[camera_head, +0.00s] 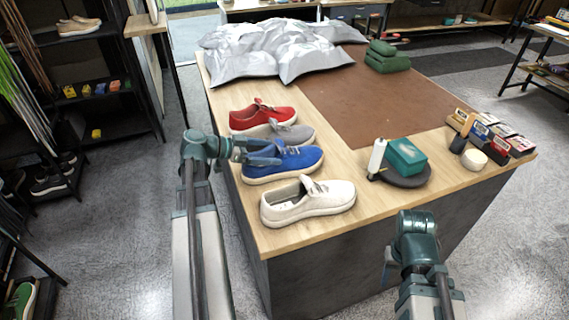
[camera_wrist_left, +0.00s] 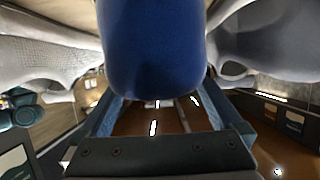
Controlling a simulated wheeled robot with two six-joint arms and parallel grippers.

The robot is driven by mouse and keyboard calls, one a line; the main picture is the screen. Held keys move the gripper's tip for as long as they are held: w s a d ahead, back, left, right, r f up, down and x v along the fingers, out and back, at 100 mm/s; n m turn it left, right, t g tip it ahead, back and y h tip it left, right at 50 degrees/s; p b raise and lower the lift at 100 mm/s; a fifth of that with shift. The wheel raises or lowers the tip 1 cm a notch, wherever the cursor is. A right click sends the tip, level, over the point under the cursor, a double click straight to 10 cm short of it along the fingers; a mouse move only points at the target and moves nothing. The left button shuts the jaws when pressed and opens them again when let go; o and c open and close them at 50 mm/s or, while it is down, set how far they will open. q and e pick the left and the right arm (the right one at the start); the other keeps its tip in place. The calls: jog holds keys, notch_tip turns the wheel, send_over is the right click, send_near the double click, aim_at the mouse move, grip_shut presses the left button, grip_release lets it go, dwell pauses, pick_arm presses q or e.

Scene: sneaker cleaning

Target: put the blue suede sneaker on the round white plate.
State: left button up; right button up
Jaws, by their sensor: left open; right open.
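The blue suede sneaker (camera_head: 285,164) stands on the wooden table top in a row of shoes, its toe to the right. My left gripper (camera_head: 264,153) is open and reaches over it from the left. In the left wrist view, the sneaker's blue end (camera_wrist_left: 152,55) shows between the spread fingers of the left gripper (camera_wrist_left: 160,108); I cannot tell whether they touch it. My right gripper (camera_head: 393,270) is open and empty, low in front of the table, with its fingers barely visible. I see no round white plate; a round dark tray (camera_head: 408,182) lies at the table's front right.
A grey sneaker (camera_head: 288,134) and a red sneaker (camera_head: 262,117) stand behind the blue one, and a white sneaker (camera_head: 310,202) stands in front, all close. A teal box (camera_head: 405,156) and a white bottle (camera_head: 377,157) are at the tray. The brown mat (camera_head: 385,110) is mostly clear.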

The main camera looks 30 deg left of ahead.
pick_arm(q)
jog(key=b+x, duration=0.1)
jog(key=x, duration=0.3)
jog(key=shift+w+d+f, duration=0.1)
jog(key=shift+w+f, duration=0.05)
jog(key=shift+w, duration=0.05)
grip_shut()
jog(key=shift+r, duration=0.2)
notch_tip(320, 180, up, 10)
jog(key=p, duration=0.9)
jog(key=shift+p, duration=0.35)
